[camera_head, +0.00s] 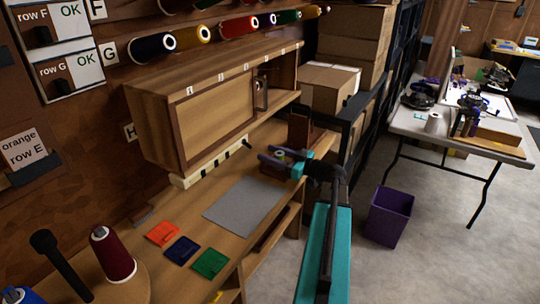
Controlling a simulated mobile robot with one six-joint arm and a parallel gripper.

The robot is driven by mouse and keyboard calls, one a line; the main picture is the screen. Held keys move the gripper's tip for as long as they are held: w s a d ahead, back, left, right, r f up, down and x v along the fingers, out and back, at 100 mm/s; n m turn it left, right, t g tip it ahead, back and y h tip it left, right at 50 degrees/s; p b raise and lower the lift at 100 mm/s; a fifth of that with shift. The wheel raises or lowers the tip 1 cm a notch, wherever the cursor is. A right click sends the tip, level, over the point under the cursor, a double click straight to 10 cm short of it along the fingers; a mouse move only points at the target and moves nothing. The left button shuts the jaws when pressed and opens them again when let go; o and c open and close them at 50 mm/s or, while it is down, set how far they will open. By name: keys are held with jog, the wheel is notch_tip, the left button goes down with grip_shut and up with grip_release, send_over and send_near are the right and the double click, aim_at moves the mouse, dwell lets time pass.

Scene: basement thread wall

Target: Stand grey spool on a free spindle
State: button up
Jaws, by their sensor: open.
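A pale grey cone-shaped spool (434,123) stands upright on the white folding table at the right, well away from my gripper. My gripper (277,160) is open over the far end of the wooden bench, beside a brown block or box. A small pale round thing shows near its fingers; I cannot tell what it is. A rail (210,165) marked H with short dark pegs runs under the wooden cabinet.
The bench holds a grey mat (245,204) and orange (163,233), blue (181,250) and green (210,263) squares. The cabinet (215,105) overhangs the bench. Coloured spools (240,26) line the wall. A purple bin (389,214) stands on the floor; floor at right is clear.

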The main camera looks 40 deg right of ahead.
jog(key=b+v, duration=0.1)
jog(key=v, duration=1.2)
jog(key=shift+s, duration=0.35)
jog(key=shift+s, duration=0.1)
